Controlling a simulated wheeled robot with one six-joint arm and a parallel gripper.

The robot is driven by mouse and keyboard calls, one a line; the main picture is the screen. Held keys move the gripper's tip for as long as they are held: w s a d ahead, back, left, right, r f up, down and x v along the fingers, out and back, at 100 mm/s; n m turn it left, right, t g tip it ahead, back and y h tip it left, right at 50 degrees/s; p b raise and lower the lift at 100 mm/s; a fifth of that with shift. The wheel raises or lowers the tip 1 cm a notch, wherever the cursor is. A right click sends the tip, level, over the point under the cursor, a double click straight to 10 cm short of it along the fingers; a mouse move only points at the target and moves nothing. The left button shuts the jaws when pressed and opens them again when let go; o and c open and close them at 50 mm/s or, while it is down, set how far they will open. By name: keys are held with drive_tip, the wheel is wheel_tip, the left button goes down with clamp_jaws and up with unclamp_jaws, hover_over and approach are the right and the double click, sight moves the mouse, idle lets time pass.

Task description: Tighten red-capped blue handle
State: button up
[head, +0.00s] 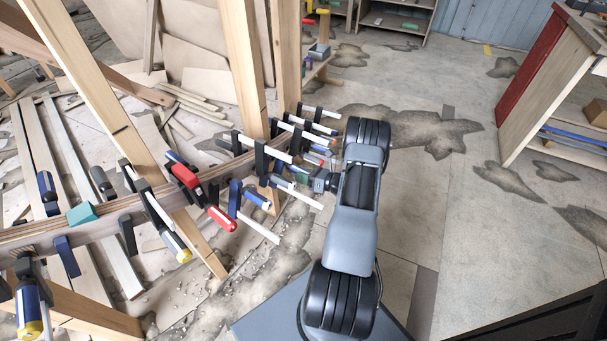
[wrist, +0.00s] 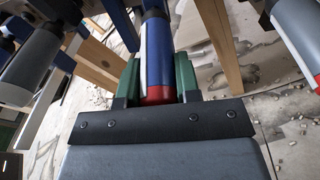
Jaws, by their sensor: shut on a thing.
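The red-capped blue handle (wrist: 157,48) runs down the middle of the wrist view, with a white stripe on its side and its red cap (wrist: 158,95) at the near end. My gripper (wrist: 157,78) is shut on it, with one green finger on each side near the cap. In the head view my gripper (head: 321,182) is at the right end of the row of clamps on the curved stringer (head: 102,229). My gripper and wrist partly hide the held handle there.
Wooden posts (head: 246,70) rise behind the stringer. Open floor (head: 430,175) lies right of my arm.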

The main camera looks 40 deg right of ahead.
drive_tip(key=shift+m+y, duration=0.5)
drive_tip(key=shift+m, duration=0.3)
drive_tip(key=o, duration=0.9)
drive_tip(key=shift+s, duration=0.1)
drive_tip(key=p+v, duration=0.2)
drive_tip(key=v, duration=1.1)
drive_tip(key=shift+s+d+r, duration=0.15)
drive_tip(key=shift+s+d, duration=0.05)
drive_tip(key=shift+d, duration=0.05)
